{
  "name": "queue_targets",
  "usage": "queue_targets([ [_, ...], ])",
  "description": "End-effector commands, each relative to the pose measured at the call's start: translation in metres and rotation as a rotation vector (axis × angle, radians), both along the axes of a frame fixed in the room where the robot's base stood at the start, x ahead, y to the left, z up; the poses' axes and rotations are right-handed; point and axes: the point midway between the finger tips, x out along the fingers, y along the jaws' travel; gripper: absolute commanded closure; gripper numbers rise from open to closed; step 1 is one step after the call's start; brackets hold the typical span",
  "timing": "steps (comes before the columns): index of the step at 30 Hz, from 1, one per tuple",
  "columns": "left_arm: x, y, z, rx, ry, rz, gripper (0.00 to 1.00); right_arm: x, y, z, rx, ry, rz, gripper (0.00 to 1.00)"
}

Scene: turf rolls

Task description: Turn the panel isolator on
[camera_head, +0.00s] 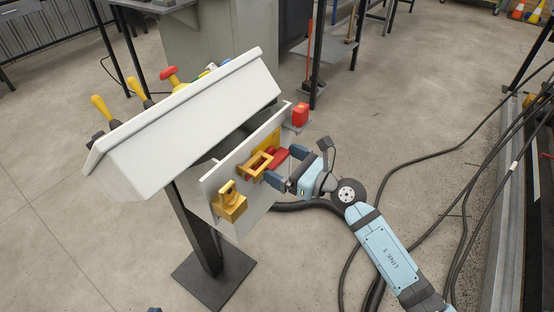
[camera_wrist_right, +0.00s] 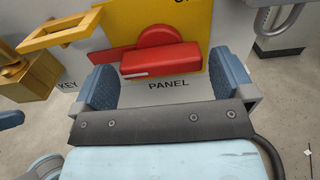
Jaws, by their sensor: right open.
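The panel isolator's red handle (camera_head: 279,155) sits on a yellow plate on the upright white board (camera_head: 236,165). In the right wrist view the handle (camera_wrist_right: 160,62) is a bar lying nearly level in the picture, with a white mark near its left end, above the word PANEL. My right gripper (camera_head: 287,166) is open in front of it, one blue finger beyond each end of the bar. I cannot tell whether they touch. Lettering on the yellow plate is cut off at the top. A dark blue tip (camera_head: 154,309) at the bottom edge may be my left gripper.
A yellow frame (camera_head: 258,165) juts out left of the handle, with a brass padlock-like block (camera_head: 229,204) beside it. A red block (camera_head: 300,114) stands at the board's far end. The white sloped hood (camera_head: 185,108) overhangs above. Black cables (camera_head: 420,160) lie on the floor at right.

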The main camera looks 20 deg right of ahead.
Motion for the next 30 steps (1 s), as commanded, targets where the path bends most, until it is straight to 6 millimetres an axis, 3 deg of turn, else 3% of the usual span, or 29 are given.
queue_targets([
  [6, 0.0, -0.001, 0.0, -0.003, -0.002, -0.001, 1.0, 0.017, 0.013, 0.0, 0.002, -0.001, 0.0, 0.0],
  [16, 0.0, -0.001, 0.0, -0.003, -0.002, -0.001, 1.0, 0.019, 0.015, 0.0, 0.001, 0.001, -0.001, 0.0],
  [21, 0.0, -0.001, 0.0, -0.003, -0.002, -0.001, 1.0, 0.019, 0.015, 0.0, 0.001, 0.001, -0.001, 0.39],
  [30, 0.0, 0.0, 0.006, 0.001, -0.001, 0.0, 1.0, 0.019, 0.014, 0.001, 0.021, 0.017, -0.001, 0.39],
])
